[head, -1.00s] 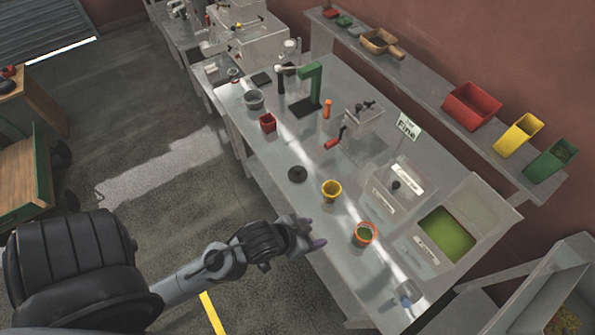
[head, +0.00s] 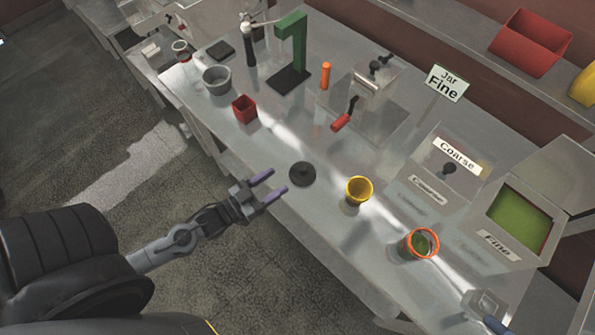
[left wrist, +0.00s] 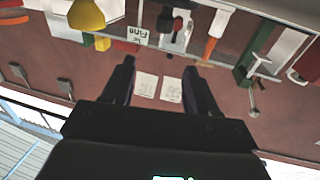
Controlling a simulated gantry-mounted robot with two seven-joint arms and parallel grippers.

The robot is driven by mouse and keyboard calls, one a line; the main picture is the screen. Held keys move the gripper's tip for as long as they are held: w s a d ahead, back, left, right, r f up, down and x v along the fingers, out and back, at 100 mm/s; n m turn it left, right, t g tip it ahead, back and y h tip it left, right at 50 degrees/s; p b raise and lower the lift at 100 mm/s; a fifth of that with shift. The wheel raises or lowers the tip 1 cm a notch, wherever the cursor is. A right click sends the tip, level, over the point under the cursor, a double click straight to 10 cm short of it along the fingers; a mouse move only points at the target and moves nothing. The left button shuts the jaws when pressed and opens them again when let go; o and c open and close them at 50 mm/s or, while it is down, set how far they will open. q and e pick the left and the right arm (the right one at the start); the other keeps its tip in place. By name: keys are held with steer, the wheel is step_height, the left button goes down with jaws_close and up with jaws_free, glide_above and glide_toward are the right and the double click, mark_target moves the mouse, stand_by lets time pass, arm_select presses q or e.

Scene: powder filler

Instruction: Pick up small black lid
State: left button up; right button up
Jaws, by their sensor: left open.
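The small black lid (head: 302,174) lies flat on the metal table, with a small knob on top, in the head view. My left gripper (head: 275,186) is open and empty, just to the left of the lid near the table's front edge. Its fingers point toward the lid and do not visibly touch it. In the left wrist view, the two dark fingers (left wrist: 158,80) are spread with nothing between them. I cannot make out the lid in that view. My right gripper is out of view.
A yellow cup (head: 358,191) stands right of the lid, and an orange-rimmed jar (head: 420,244) stands further right. A red square cup (head: 244,109) and a grey bowl (head: 217,80) stand to the left. A grinder with a red handle (head: 342,122) stands behind. Bins labelled Coarse (head: 450,163) and Fine (head: 500,244) are at right.

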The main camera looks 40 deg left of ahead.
mark_target(302, 168)
arm_select(q)
steer(key=w, duration=0.1)
steer(key=w+d+f, duration=0.1)
steer(key=w, duration=0.2)
steer(key=shift+w+d+f, duration=0.25)
steer(key=shift+w+f, duration=0.05)
steer(key=shift+w, duration=0.1)
steer(key=shift+w+a+f, duration=0.1)
steer(key=shift+w, duration=0.65)
steer(key=shift+w+d+f, duration=0.1)
steer(key=shift+w, duration=0.9)
steer(key=shift+w+d+f, duration=0.1)
steer(key=shift+w, duration=0.9)
steer(key=c, duration=1)
